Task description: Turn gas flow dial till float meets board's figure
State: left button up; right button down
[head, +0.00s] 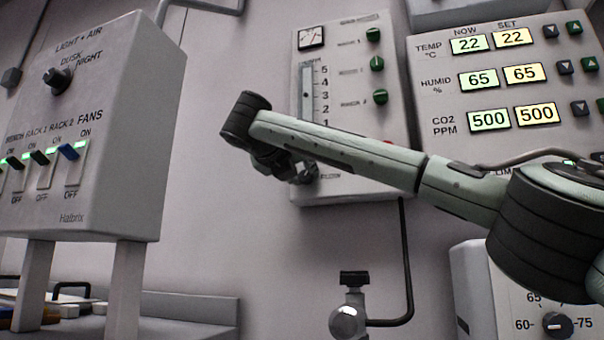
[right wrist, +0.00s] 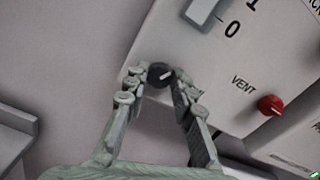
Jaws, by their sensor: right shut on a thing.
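The gas flow panel (head: 345,60) is a grey box on the wall with a clear flow tube (head: 307,92) and a printed scale up to 5. A small dark mark, perhaps the float, shows in the tube near 3. My right gripper (head: 300,174) is at the panel's lower left. In the right wrist view my right gripper (right wrist: 160,82) is shut on the black gas flow dial (right wrist: 160,73), one finger on each side, and the dial's white pointer line slants up to the right. The board with the figure cannot be made out. My left gripper is not in view.
A red VENT knob (right wrist: 270,105) is right of the dial. A climate panel (head: 500,85) with lit readouts hangs at the right. A switch box (head: 95,120) stands at the left. A pipe with a valve (head: 350,310) is below the flow panel.

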jog(key=shift+f, duration=0.2)
jog(key=c, duration=1.3)
grip_release()
jog(key=shift+r, duration=0.1)
jog(key=shift+o, duration=0.2)
jog(key=shift+s, duration=0.1)
jog(key=v, duration=1.2)
